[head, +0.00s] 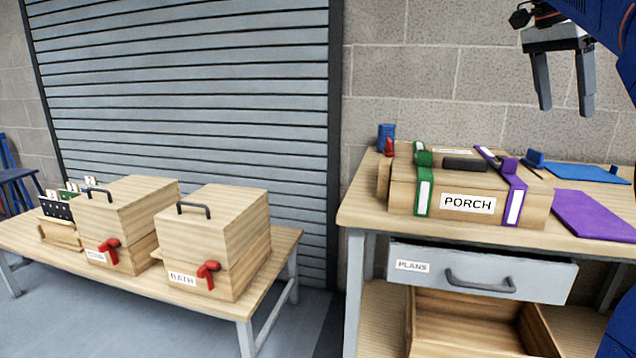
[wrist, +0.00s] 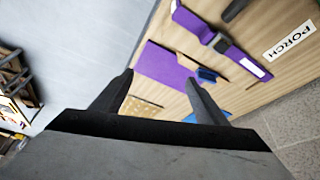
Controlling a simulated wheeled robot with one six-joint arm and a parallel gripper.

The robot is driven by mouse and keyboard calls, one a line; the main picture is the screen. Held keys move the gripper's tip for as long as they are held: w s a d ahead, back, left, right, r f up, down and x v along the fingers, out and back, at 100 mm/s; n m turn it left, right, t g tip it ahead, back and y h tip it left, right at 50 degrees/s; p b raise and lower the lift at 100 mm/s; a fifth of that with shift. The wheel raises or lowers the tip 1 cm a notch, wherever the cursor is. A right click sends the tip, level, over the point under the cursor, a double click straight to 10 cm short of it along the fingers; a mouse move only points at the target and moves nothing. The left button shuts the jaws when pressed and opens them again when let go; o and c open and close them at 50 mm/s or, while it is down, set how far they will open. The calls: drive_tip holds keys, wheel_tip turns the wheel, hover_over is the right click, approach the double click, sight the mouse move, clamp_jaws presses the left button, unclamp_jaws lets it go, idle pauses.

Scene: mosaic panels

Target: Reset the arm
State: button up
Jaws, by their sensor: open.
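My gripper (head: 564,88) hangs at the upper right of the head view, fingers pointing down. It is open with nothing between the fingers, above the right-hand workbench and apart from everything on it. In the wrist view my gripper (wrist: 160,88) shows both fingers spread, with the bench top beyond them. Below and to its left in the head view is a wooden box labelled PORCH (head: 468,204), with a green strap (head: 423,190) and a purple strap (head: 515,195) over it.
A purple mat (head: 592,213) and a blue mat (head: 587,173) lie right of the PORCH box. The PLANS drawer (head: 480,272) is below the bench top. Two lidded wooden boxes with red latches, one labelled BATH (head: 213,240), stand on the left table (head: 190,325). Open air surrounds my gripper.

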drive_tip(key=s+a+f+n+t+y, duration=0.1)
drive_tip(key=s+a+f+n, duration=0.4)
drive_tip(key=f, duration=0.9)
drive_tip(key=s+a+f+n+t+y, duration=0.2)
drive_tip(key=s+a+f+n, duration=0.4)
drive_tip(key=f, duration=0.8)
drive_tip(key=s+a+f+n+t+y, duration=0.1)
drive_tip(key=s+a+f+n, duration=0.4)
drive_tip(key=s+a+f, duration=0.3)
drive_tip(key=s+f, duration=0.4)
drive_tip(key=f, duration=0.3)
drive_tip(key=shift+a+n+t, duration=0.15)
drive_tip(key=shift+n+t, duration=0.15)
drive_tip(key=shift+n, duration=0.1)
drive_tip(key=shift+s, duration=0.1)
